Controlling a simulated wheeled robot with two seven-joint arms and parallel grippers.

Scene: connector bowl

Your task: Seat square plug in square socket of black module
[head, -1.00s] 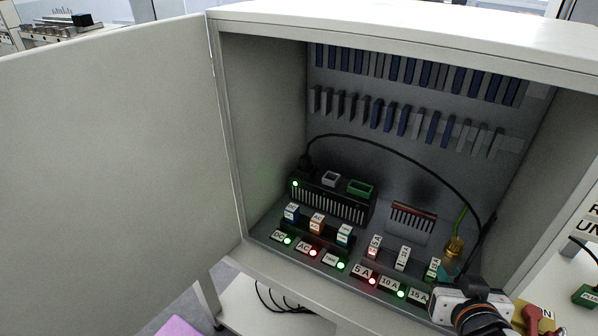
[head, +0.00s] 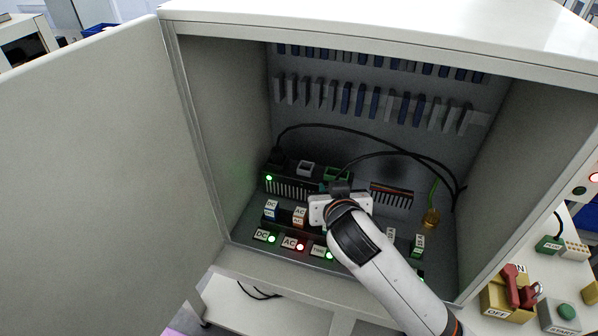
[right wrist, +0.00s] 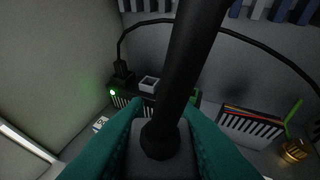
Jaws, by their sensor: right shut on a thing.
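The black module (head: 288,189) stands at the back left of the cabinet floor; part of it also shows in the right wrist view (right wrist: 118,99). On its top are a grey square socket (head: 306,168), empty in the right wrist view (right wrist: 149,84), and a green socket (head: 336,174). A black plug with a cable (head: 277,157) sits in its left end. My right gripper (head: 341,190) is in front of the module's right end. Its teal fingers are shut on a dark plug (right wrist: 160,142) with a thick black cable. The plug's lower end is hidden. My left gripper is not in view.
A terminal block with coloured wires (head: 391,193) stands right of my gripper, with a brass gland (head: 431,217) beyond. Labelled switches (head: 300,215) and lit indicators line the front. Black cables arch across the back. The open door (head: 90,170) fills the left.

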